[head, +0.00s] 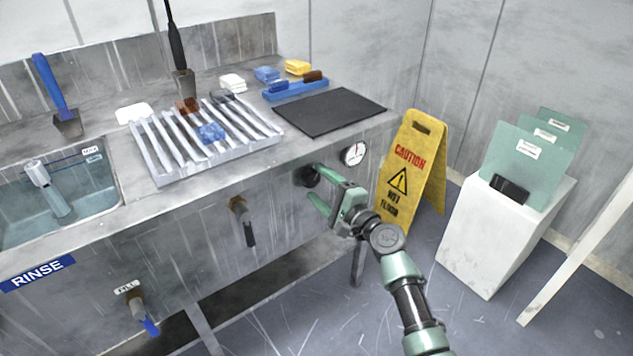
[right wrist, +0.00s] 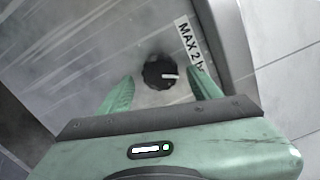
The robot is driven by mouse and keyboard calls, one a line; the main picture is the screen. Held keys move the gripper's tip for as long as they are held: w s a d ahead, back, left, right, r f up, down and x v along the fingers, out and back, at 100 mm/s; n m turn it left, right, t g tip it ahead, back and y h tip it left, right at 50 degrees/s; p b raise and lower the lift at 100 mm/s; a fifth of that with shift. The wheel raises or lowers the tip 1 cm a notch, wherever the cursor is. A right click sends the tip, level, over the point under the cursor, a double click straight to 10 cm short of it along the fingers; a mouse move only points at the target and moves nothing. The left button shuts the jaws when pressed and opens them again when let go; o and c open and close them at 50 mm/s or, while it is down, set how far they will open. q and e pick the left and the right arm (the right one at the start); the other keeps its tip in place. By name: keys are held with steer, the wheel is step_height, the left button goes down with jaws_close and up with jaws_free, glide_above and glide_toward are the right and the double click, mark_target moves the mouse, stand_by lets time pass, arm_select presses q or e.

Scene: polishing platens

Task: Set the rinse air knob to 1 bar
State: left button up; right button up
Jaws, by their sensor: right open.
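The rinse air knob (head: 306,176) is a round black knob on the front of the steel sink bench. In the right wrist view the knob (right wrist: 158,74) shows a white mark pointing right in the picture. A round white gauge (head: 354,154) sits up and right of the knob; its reading is too small to tell. My right gripper (head: 318,184) is open and faces the knob. In the right wrist view its two green fingertips (right wrist: 161,88) stand either side of the knob, with gaps visible. My left gripper is not in view.
A label reading "MAX 2 b…" (right wrist: 189,44) is beside the knob. A tap with a dark handle (head: 243,217) and a blue-handled fill valve (head: 138,310) stick out of the bench front. A yellow caution sign (head: 428,150) and white plinth (head: 470,240) stand to the right.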

arm_select(q)
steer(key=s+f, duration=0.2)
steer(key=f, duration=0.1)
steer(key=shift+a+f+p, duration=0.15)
steer(key=shift+p, duration=0.25)
arm_select(e)
steer(key=v, duration=0.6)
steer(key=shift+s, duration=0.15)
steer(key=shift+d, duration=0.1)
